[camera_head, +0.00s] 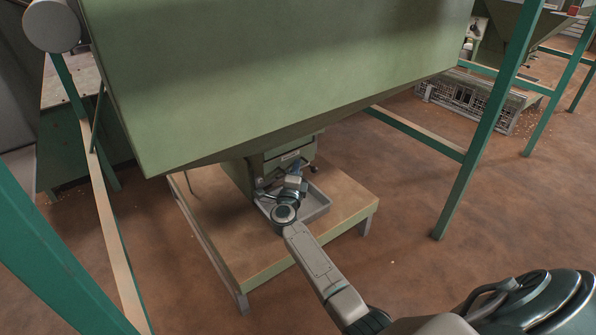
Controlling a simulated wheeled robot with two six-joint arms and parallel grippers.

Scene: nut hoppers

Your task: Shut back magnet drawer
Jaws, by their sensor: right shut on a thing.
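A green magnet drawer box (238,174) stands under the large green hopper, with a pale label (290,155) on its front. The hopper's lower edge hides its top. A shallow grey tray (318,212) sits at its front, partly behind my right arm. My right gripper (295,168) is at the box front, small and partly hidden by its own wrist. It is shut on what looks like a magnet drawer's handle. I cannot tell from here how far the drawer stands out. My left gripper is not in view.
The box and tray stand on a low wooden platform (245,262) with a green edge. The green hopper (270,75) hangs close above. Green posts (490,125) stand left and right. Brown floor is open at the right.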

